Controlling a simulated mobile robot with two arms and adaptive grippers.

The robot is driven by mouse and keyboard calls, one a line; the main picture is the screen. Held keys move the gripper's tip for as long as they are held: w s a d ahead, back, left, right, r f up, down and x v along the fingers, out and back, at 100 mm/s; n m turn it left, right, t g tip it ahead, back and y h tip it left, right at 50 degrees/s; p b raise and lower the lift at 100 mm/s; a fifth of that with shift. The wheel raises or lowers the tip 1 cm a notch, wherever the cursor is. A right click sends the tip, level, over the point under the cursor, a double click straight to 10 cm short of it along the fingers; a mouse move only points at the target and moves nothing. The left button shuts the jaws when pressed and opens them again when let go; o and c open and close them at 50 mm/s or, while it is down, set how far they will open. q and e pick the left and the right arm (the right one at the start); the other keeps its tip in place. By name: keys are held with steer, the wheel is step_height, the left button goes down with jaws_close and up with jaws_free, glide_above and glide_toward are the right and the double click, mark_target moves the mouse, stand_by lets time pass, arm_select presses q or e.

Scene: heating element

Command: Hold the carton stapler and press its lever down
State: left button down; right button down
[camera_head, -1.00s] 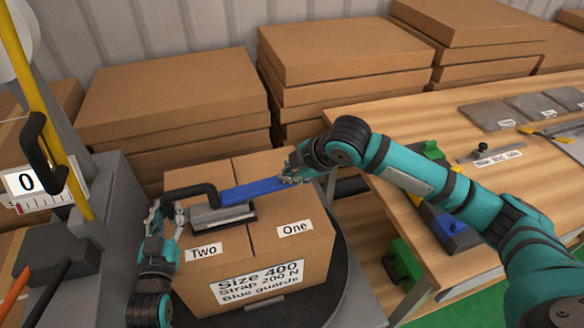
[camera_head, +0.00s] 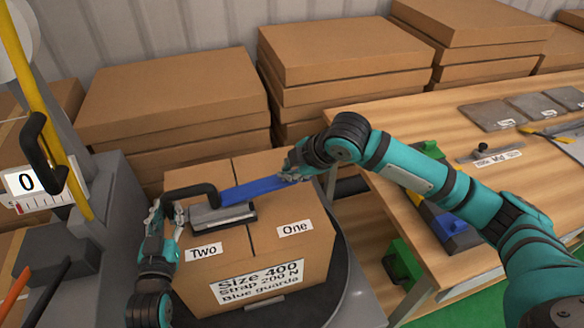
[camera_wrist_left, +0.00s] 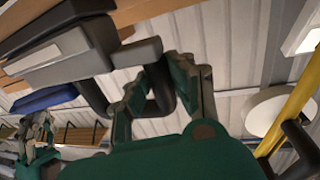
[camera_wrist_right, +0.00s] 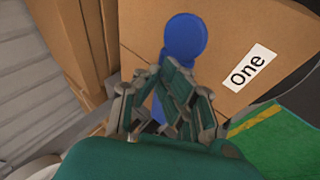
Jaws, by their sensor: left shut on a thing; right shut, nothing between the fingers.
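The carton stapler has a grey metal body (camera_head: 222,216), a black handle (camera_head: 192,190) and a long blue lever (camera_head: 248,191). It stands on top of the closed carton (camera_head: 262,236), across the seam between the flaps. My left gripper (camera_head: 160,212) is shut on the stapler's black handle; in the left wrist view its fingers (camera_wrist_left: 150,85) close around that handle. My right gripper (camera_head: 288,172) is shut and empty at the far end of the blue lever. In the right wrist view the lever (camera_wrist_right: 185,38) passes just beyond the closed fingers (camera_wrist_right: 165,78), which partly hide it; contact is unclear.
The carton rests on a dark round turntable (camera_head: 350,290). A wooden workbench (camera_head: 385,103) on the right carries grey plates and tools. Flat cartons (camera_head: 345,45) are stacked behind. A grey machine with a yellow post (camera_head: 45,110) stands close on the left.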

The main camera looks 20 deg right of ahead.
arm_select(q)
steer(key=shift+a, duration=0.2)
arm_select(e)
steer(key=shift+w+r, duration=0.1)
steer(key=shift+r, duration=1.4)
arm_select(q)
steer(key=shift+d, duration=0.1)
arm_select(e)
steer(key=shift+a+r, duration=0.25)
steer(key=shift+r, duration=0.05)
steer(key=shift+a, duration=0.1)
arm_select(q)
steer(key=shift+d, duration=0.1)
arm_select(e)
steer(key=r, duration=0.2)
steer(key=a+r, duration=0.1)
steer(key=r, duration=0.2)
steer(key=shift+a, duration=0.1)
arm_select(q)
steer(key=c, duration=1.1)
jaws_free()
